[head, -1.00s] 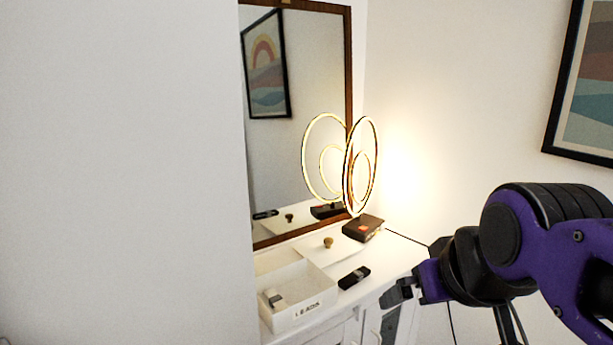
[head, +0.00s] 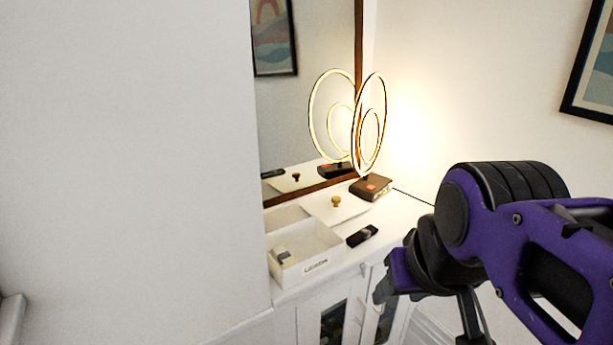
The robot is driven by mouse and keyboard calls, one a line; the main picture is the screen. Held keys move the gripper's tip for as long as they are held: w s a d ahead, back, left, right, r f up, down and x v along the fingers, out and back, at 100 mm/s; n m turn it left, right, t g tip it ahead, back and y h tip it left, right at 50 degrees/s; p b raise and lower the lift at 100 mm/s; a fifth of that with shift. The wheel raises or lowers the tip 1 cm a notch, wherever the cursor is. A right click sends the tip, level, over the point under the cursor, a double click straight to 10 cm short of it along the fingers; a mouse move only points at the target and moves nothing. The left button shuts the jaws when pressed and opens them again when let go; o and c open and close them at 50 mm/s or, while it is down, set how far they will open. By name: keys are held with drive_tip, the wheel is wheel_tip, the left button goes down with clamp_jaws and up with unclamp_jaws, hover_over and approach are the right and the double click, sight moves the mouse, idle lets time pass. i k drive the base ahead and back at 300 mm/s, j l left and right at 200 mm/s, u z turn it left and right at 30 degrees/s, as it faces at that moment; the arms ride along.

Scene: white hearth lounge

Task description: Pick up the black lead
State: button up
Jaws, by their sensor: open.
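A small dark oblong item (head: 362,236) lies on the white cabinet top, just right of the box labelled for leads. It may be the black lead bundled up, but it is too small to be sure. A thin black cord (head: 412,197) also runs along the back of the top from the lamp. My gripper (head: 382,288) is at the lower right, nearer the camera and in front of the cabinet's right end. It is open and seen from the side, with nothing visible in it. It is apart from the dark item.
The white box (head: 297,268) holds a small grey-and-white item (head: 282,257). A white sheet with a brown knob (head: 336,201) lies behind it. A lit ring lamp (head: 371,187) stands at the back near the mirror (head: 300,120). A white wall (head: 130,160) fills the left.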

sight(363, 234)
drive_tip(key=i+l+u, duration=0.15)
drive_tip(key=u, duration=0.25)
drive_tip(key=i+l+u, duration=0.1)
drive_tip(key=l+u, duration=0.25)
drive_tip(key=i+l+u, duration=0.1)
drive_tip(key=l, duration=0.3)
drive_tip(key=i+l+u, duration=0.15)
drive_tip(key=l, duration=0.25)
drive_tip(key=k, duration=0.05)
